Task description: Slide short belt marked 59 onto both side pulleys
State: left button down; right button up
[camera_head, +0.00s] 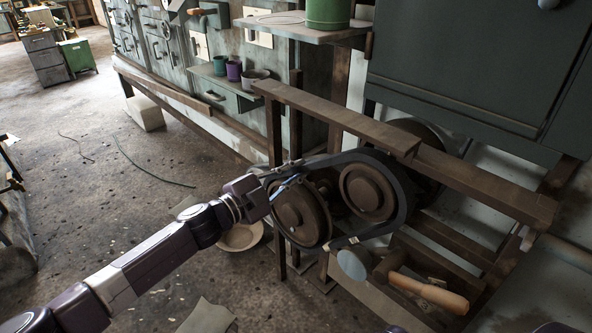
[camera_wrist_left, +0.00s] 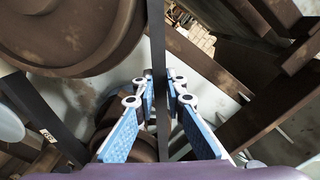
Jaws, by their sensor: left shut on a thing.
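A black belt (camera_head: 407,205) loops around the right side pulley (camera_head: 366,192). Its upper run goes left to my left gripper (camera_head: 287,178), and its lower run reaches down-left below the left side pulley (camera_head: 297,214). My left gripper is shut on the belt at the upper left of that pulley. In the left wrist view, the belt (camera_wrist_left: 157,40) passes between the blue-padded fingers (camera_wrist_left: 162,88). Another dark run there carries a small white label (camera_wrist_left: 47,135), too small to read surely. I cannot tell whether the belt sits on the left pulley's rim. My right gripper is out of view.
A brown beam (camera_head: 340,118) runs just above the pulleys. A larger wheel (camera_head: 425,145) is behind it. A wooden-handled mallet (camera_head: 428,291) lies below right. A bowl (camera_head: 240,236) is on the floor beneath my arm. A shelf (camera_head: 300,30) holds a green pot (camera_head: 328,12).

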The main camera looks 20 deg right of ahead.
pick_arm(q)
jog(key=shift+f, duration=0.1)
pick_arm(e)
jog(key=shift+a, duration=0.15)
pick_arm(q)
jog(key=c, duration=1.9)
grip_release()
jog(key=shift+d, duration=0.1)
jog(key=shift+f, duration=0.1)
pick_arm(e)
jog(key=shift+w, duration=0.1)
pick_arm(q)
jog(key=p+v, duration=0.4)
jog(key=v, duration=1.8)
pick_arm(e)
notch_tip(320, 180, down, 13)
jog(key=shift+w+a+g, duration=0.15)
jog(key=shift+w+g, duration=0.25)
pick_arm(q)
jog(key=shift+d, duration=0.1)
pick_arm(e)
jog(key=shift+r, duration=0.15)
